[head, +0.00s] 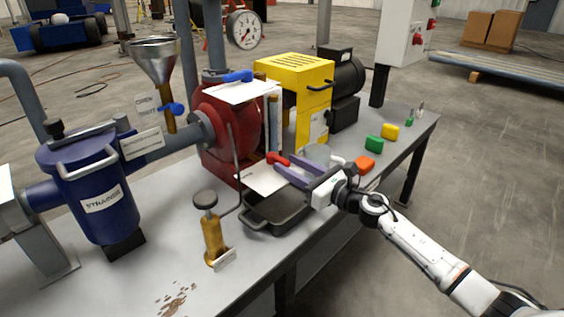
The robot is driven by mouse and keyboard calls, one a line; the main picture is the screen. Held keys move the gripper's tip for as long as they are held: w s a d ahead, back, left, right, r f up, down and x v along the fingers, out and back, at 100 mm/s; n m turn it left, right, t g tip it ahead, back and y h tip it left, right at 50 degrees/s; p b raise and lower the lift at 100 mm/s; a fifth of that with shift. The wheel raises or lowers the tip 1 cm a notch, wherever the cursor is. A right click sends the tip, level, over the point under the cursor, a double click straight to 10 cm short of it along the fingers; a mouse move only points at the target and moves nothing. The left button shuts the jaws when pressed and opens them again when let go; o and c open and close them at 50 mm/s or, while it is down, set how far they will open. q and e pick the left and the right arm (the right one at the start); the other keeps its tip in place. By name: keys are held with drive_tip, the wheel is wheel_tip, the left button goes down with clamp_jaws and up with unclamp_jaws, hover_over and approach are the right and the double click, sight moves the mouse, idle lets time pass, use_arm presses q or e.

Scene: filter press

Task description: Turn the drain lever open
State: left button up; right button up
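A red lever handle (276,158) shows low on the near side of the red pump housing (228,120); I take it to be the drain lever, though its label is not readable. My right gripper (279,168) reaches in from the right with its two purple fingers spread. Its fingertips are right at the red handle, and I cannot tell whether they touch it. The lever's pivot is hidden. A black drip tray (262,219) lies below the gripper. My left gripper is not in view.
A yellow guard (296,85) stands behind the gripper. Coloured blocks (374,143) lie right. The bench front is mostly clear.

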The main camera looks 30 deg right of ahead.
drive_tip(key=shift+x, duration=1.75)
drive_tip(key=c, duration=0.9)
drive_tip(key=shift+a+h+p, duration=0.1)
drive_tip(key=shift+h+p, duration=0.2)
clamp_jaws()
